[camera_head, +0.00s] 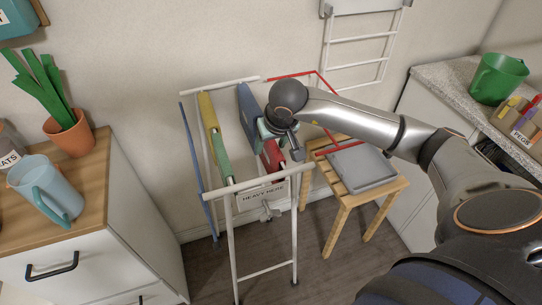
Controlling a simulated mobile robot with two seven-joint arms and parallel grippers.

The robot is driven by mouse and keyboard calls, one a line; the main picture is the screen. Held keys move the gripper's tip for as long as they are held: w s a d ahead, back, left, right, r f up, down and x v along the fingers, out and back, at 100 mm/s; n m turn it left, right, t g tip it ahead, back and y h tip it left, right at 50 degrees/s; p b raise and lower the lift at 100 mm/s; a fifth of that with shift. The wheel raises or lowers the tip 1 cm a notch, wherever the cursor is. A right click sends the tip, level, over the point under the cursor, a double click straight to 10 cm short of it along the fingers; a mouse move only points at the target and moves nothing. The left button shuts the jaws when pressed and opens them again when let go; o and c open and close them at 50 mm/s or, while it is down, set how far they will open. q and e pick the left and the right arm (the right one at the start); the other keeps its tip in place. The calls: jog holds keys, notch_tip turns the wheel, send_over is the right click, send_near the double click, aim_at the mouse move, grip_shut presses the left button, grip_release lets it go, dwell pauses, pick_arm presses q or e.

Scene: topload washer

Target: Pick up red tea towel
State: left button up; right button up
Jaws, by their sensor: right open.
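The red tea towel (271,159) hangs on the drying rack (243,185), partly hidden by my right gripper. My right gripper (294,147) is above and beside the towel's upper right edge, with its jaws open. I cannot tell whether it touches the towel. My right arm comes in from the right and covers part of the rack's red bar. My left gripper is out of view.
Blue cloth (249,112) and yellow-green cloth (214,132) hang left of the red towel. A left cabinet (113,240) and right counter (452,84) flank the space.

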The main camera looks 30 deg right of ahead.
jog(key=shift+f, duration=0.2)
dwell(0.5)
grip_shut()
dwell(0.3)
